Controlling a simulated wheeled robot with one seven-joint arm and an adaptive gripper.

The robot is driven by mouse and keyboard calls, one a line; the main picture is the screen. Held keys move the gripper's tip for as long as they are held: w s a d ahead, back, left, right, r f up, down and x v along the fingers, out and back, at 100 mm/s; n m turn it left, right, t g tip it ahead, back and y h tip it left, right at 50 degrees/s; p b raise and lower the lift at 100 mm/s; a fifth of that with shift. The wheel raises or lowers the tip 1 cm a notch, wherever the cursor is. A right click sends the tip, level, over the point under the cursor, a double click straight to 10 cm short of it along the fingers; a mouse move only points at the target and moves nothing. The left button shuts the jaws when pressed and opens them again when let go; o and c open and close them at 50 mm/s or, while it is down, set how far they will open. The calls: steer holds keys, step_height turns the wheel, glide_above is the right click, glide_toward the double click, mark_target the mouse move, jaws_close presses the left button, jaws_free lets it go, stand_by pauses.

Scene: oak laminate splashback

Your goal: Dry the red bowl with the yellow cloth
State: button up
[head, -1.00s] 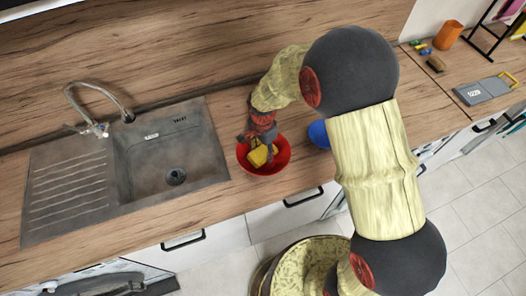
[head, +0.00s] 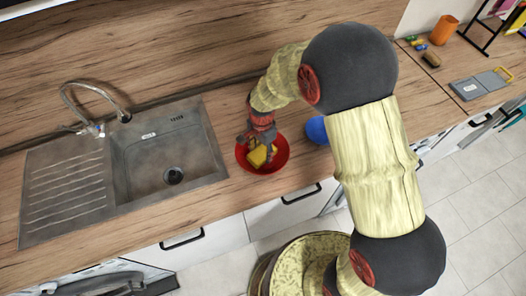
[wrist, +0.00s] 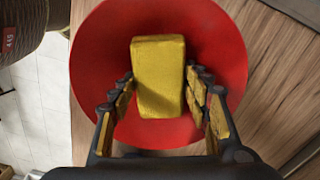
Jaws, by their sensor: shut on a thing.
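The red bowl (head: 281,160) stands upright on the wooden worktop just right of the sink. In the wrist view the bowl (wrist: 98,62) fills the middle. The yellow cloth (head: 257,157) is a thick, block-like pad inside the bowl; it also shows in the wrist view (wrist: 158,78). My gripper (head: 263,150) reaches down into the bowl from above. In the wrist view its fingers (wrist: 160,84), with yellow pads, are on both sides of the cloth, shut on it. Contact between the cloth's underside and the bowl is hidden.
The sink (head: 172,150) with its tap lies left of the bowl. A blue round object (head: 317,131) is close on the right, partly behind my arm. At the far right are an orange cup (head: 445,29), a brown block (head: 431,60) and a grey board (head: 480,84). The worktop's front edge is near.

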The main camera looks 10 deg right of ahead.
steer(key=shift+w+a+r, duration=0.15)
steer(key=shift+w+a, duration=0.2)
steer(key=shift+w, duration=0.15)
steer(key=shift+s+d, duration=0.1)
steer(key=shift+s+d, duration=0.5)
steer(key=shift+s, duration=0.3)
steer(key=shift+f, duration=0.2)
steer(key=shift+w, duration=0.1)
steer(key=shift+w+a+r, duration=0.2)
steer(key=shift+w+a, duration=0.4)
steer(key=shift+w, duration=0.15)
steer(key=shift+s+d+f, duration=0.15)
steer(key=shift+s+d, duration=0.45)
steer(key=shift+s, duration=0.2)
